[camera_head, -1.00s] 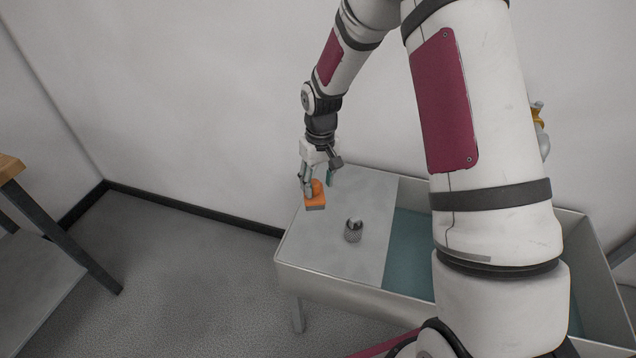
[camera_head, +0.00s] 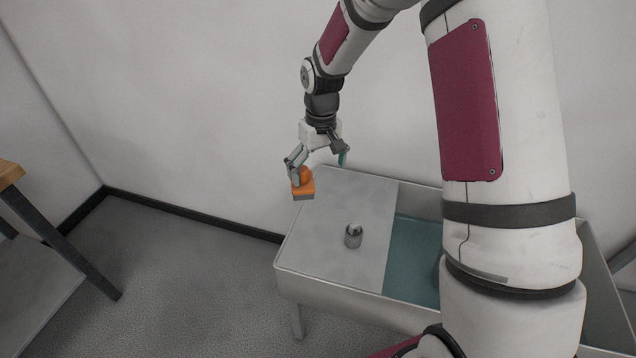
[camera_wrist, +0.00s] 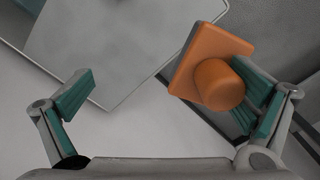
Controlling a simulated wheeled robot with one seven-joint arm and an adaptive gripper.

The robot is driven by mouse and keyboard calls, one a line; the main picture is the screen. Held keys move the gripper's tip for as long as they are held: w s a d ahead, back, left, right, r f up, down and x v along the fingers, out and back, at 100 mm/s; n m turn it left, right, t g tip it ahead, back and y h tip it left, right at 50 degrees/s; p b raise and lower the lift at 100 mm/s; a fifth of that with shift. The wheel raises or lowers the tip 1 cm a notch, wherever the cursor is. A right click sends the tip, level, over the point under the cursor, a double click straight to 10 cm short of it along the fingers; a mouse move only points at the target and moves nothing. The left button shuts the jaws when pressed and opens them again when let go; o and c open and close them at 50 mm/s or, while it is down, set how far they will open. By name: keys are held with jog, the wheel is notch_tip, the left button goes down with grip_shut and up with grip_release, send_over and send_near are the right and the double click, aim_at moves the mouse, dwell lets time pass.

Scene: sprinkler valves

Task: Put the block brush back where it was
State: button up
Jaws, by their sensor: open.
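The block brush (camera_head: 303,190) is an orange block with a round knob and a dark underside. It appears at the far left rim of the sink unit in the head view, tilted. My gripper (camera_head: 319,163) is spread open above that rim. In the wrist view the brush (camera_wrist: 190,72) lies beside my gripper's right finger and partly covers it, not centred between the fingers (camera_wrist: 172,104). I cannot tell whether the brush touches that finger or hangs in the air. Its underside is mostly hidden.
The sink unit has a flat grey drainboard (camera_head: 335,205) and a teal basin (camera_head: 412,258). A small metallic knurled object (camera_head: 353,236) stands on the board. The wall is close behind. A wood-topped table (camera_head: 10,174) is at the left, with clear floor between.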

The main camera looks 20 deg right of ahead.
notch_tip(320, 180, up, 6)
jog(key=shift+d, duration=0.1)
